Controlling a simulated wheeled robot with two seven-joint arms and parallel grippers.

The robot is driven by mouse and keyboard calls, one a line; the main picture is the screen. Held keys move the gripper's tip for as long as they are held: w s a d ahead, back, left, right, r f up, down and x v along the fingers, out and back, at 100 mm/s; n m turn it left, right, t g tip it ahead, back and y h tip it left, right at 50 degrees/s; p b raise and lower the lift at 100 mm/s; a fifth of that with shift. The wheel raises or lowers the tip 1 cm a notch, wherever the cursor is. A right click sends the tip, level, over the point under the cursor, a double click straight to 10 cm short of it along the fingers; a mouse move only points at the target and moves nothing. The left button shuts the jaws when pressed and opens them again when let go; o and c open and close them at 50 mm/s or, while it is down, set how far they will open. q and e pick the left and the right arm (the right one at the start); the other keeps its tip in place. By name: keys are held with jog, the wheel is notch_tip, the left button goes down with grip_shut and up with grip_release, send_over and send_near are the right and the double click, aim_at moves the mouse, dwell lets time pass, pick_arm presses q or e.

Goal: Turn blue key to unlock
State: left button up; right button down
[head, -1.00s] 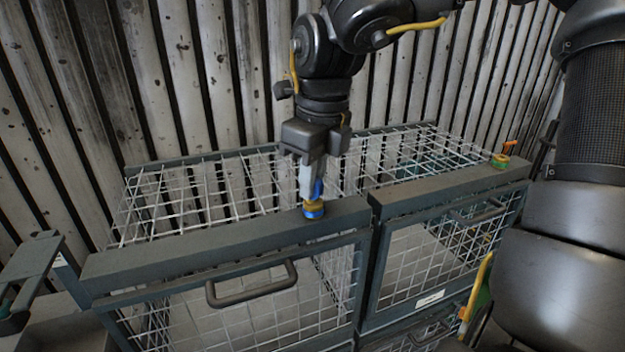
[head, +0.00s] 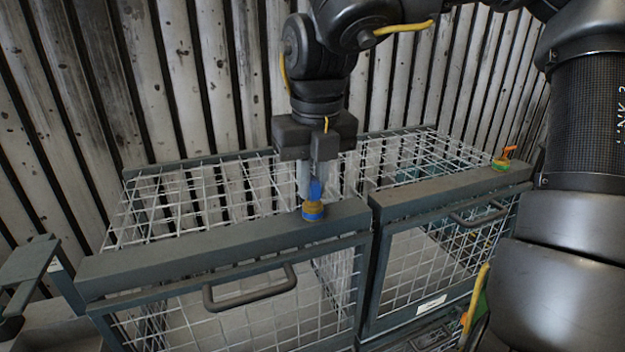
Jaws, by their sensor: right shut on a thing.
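The blue key (head: 316,190) stands upright in its round yellow-and-blue lock (head: 313,211) on the top beam of the left wire cage. My right gripper (head: 314,186) points straight down from above and is shut on the blue key. Its fingers hide part of the key. My left gripper is not in view.
An orange key (head: 508,151) sits in a green lock (head: 501,163) on the right cage's beam (head: 450,190). The left cage door has a dark handle (head: 250,289). A corrugated wall (head: 150,80) stands close behind the cages.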

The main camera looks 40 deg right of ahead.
aim_at(317, 185)
jog(key=c, duration=1.3)
grip_release()
jog(key=shift+c, duration=0.2)
notch_tip(317, 185, up, 11)
jog(key=s+p, duration=0.1)
jog(key=p, duration=0.2)
jog(key=shift+a+f, duration=0.15)
jog(key=shift+a, duration=0.05)
jog(key=shift+s, duration=0.2)
